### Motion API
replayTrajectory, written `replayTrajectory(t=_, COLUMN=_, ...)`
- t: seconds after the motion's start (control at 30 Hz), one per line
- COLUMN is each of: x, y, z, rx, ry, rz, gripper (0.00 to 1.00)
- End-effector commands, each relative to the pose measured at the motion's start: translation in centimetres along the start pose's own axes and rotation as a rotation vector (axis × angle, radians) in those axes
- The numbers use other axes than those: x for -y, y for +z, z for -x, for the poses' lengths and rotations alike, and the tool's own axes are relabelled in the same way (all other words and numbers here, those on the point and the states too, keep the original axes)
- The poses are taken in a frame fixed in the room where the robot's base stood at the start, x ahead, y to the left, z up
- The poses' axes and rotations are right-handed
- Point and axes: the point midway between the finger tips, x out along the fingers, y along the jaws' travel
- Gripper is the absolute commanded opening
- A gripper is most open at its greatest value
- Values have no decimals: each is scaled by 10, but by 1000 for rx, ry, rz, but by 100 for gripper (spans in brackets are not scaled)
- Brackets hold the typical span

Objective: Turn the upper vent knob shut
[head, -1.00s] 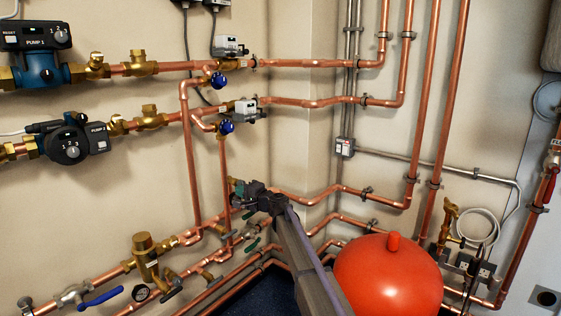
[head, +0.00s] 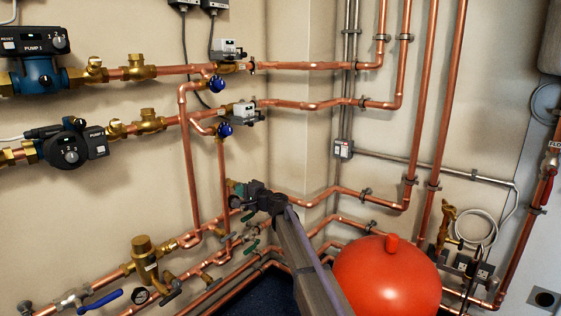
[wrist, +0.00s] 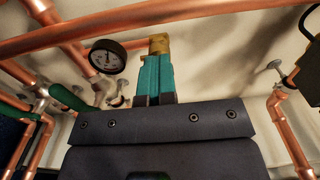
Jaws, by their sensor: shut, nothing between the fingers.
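Two round blue knobs sit on brass fittings below the wall pipes in the head view: an upper blue knob (head: 217,84) and a lower blue knob (head: 225,130). No label shows which part is the vent knob. My gripper (head: 236,189) is well below both, near the lower pipes. In the wrist view my gripper (wrist: 157,60) has its teal fingers together, with nothing between them. A brass fitting (wrist: 159,43) shows just past the fingertips. I cannot tell whether they touch it.
A pressure gauge (wrist: 107,57) is left of the fingers, with a green lever (wrist: 68,99) farther left. A copper pipe (wrist: 150,16) crosses above. A small grey knob (wrist: 275,64) is at right. A red tank (head: 388,280) stands right of my arm.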

Motion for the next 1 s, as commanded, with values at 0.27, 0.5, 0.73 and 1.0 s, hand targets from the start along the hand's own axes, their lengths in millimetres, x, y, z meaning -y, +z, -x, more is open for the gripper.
replayTrajectory(t=0.27, x=4, y=-1, z=-18, rx=2, ry=-6, rz=-4, gripper=0)
replayTrajectory(t=0.5, x=7, y=6, z=-17, rx=3, ry=-5, rz=-4, gripper=0)
replayTrajectory(t=0.73, x=6, y=8, z=-8, rx=6, ry=-5, rz=-5, gripper=0)
replayTrajectory(t=1.0, x=5, y=10, z=40, rx=5, ry=-4, rz=-4, gripper=0)
